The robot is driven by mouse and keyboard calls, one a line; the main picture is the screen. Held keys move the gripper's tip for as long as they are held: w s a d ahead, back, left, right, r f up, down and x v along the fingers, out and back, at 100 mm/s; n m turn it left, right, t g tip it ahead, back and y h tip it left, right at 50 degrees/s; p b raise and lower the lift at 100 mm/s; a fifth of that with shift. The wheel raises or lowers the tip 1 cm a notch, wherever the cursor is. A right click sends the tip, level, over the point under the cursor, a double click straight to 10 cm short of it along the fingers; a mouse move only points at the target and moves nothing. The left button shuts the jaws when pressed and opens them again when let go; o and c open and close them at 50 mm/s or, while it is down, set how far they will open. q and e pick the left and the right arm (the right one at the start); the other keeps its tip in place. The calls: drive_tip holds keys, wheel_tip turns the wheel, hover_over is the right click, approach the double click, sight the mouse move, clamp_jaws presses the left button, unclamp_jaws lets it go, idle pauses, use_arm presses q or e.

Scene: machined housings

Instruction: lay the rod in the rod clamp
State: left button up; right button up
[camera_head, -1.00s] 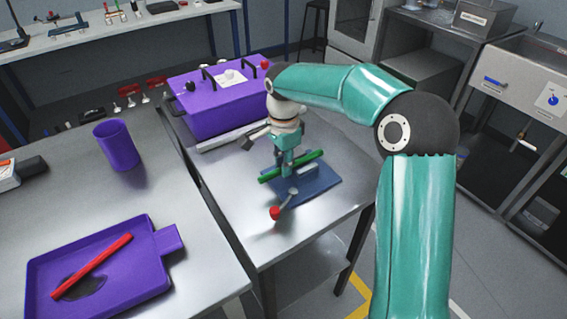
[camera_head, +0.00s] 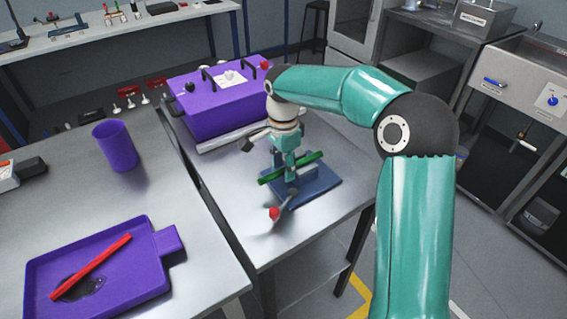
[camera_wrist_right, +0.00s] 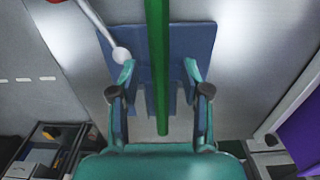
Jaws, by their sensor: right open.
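The green rod (camera_head: 268,179) lies across the rod clamp, whose blue base plate (camera_head: 322,186) is on the right-hand table. In the right wrist view the rod (camera_wrist_right: 158,60) runs lengthwise over the blue plate (camera_wrist_right: 195,42), between small blue blocks. I cannot tell whether it rests fully in its seat. The clamp's lever has a red knob (camera_head: 274,213) and swings out to the side, clear of the rod. My right gripper (camera_head: 289,172) is above the clamp. Its open fingers (camera_wrist_right: 158,72) stand either side of the rod, with visible gaps. My left gripper is out of view.
A purple case (camera_head: 215,105) stands behind the clamp. On the left table are a purple cup (camera_head: 116,147) and a purple tray (camera_head: 50,262) holding a red rod (camera_head: 92,266). A gap separates the two tables. Table surface beside the clamp is clear.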

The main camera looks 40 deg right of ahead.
drive_tip(key=shift+r, duration=0.1)
wheel_tip(320, 180, up, 12)
drive_tip(key=shift+f, duration=0.2)
